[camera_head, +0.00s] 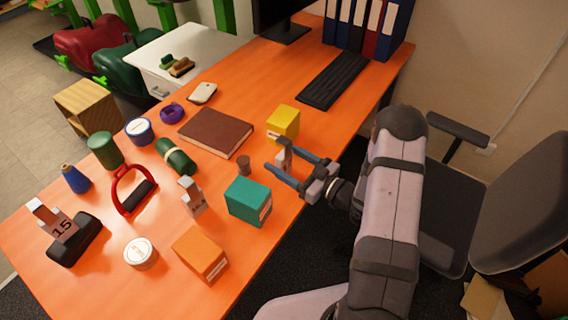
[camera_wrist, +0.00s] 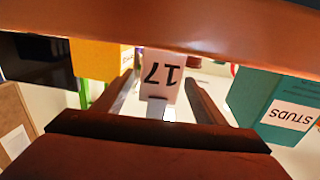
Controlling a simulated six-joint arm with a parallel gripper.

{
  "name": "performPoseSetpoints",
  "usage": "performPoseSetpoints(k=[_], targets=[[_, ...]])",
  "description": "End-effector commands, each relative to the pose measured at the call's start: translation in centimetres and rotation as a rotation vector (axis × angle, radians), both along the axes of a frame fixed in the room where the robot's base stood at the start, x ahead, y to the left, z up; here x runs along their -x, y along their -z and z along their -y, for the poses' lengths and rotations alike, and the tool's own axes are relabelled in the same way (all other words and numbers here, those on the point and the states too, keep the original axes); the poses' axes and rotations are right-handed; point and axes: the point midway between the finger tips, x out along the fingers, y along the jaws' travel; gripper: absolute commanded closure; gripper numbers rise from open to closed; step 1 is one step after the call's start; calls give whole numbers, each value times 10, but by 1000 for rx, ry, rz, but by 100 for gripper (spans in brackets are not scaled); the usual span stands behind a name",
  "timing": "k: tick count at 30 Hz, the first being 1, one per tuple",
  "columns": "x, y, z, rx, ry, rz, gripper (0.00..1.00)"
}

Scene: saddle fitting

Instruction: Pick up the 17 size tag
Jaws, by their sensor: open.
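The 17 size tag (camera_head: 284,159) is a small pale upright tag on the orange table, between the yellow box and the teal box. In the wrist view the tag (camera_wrist: 161,74) shows its black number 17 upside down. My gripper (camera_head: 271,153) is open, with one finger on each side of the tag. In the wrist view the tag stands between the two fingers of my gripper (camera_wrist: 160,84), with a visible gap on both sides. Part of the tag is hidden by a finger in the head view.
A yellow box (camera_head: 283,121) stands behind the gripper, and a teal box (camera_head: 246,202) labelled STUDS stands in front. A small brown cylinder (camera_head: 243,165) is just left of the fingertips. Another upright tag (camera_head: 192,198) and a 15 tag (camera_head: 62,228) stand further left.

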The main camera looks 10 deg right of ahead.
Motion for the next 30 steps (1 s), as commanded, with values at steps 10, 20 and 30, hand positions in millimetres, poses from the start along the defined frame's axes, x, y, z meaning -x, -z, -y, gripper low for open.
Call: performPoseSetpoints(k=[10, 20, 30], targets=[[-30, 2, -25, -1, -1, 1, 35], [-32, 3, -26, 0, 0, 0, 45], [-32, 2, -26, -1, 0, 1, 81]])
